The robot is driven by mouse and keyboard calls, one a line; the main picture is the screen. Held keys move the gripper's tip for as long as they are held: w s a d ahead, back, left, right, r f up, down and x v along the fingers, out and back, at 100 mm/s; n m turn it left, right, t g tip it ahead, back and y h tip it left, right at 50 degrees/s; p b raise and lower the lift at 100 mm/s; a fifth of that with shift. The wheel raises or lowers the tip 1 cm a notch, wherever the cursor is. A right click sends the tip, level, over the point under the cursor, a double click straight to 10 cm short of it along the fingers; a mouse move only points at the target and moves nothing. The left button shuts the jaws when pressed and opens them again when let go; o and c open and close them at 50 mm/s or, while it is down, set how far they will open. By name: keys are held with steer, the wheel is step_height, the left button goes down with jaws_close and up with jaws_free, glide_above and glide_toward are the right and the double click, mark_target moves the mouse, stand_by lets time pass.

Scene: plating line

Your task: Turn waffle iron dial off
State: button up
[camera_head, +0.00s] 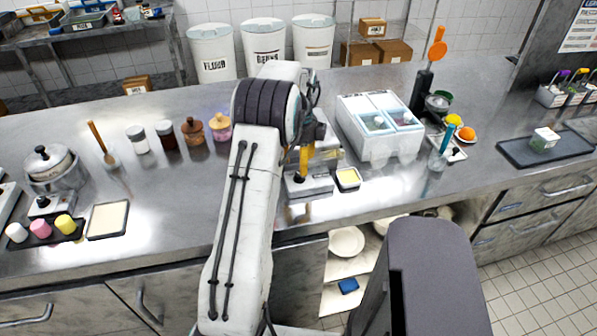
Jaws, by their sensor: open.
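A low metal appliance with a pale front box (309,186) stands on the counter just right of my forearm. I take it to be the waffle iron. A yellow upright handle (304,160) rises at its front, and a small dark knob that may be the dial shows on the front box. My arm hides its left side. My gripper (313,97) is open, above and behind the appliance, partly hidden by my wrist. I see nothing held in it. The picture does not show the dial's setting or any contact.
Jars (193,131) stand left of my arm.

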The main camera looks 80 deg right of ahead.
mark_target(299, 174)
steer(key=shift+f+p, duration=0.3)
steer(key=shift+f, duration=2.15)
steer(key=shift+o, duration=0.3)
jaws_close()
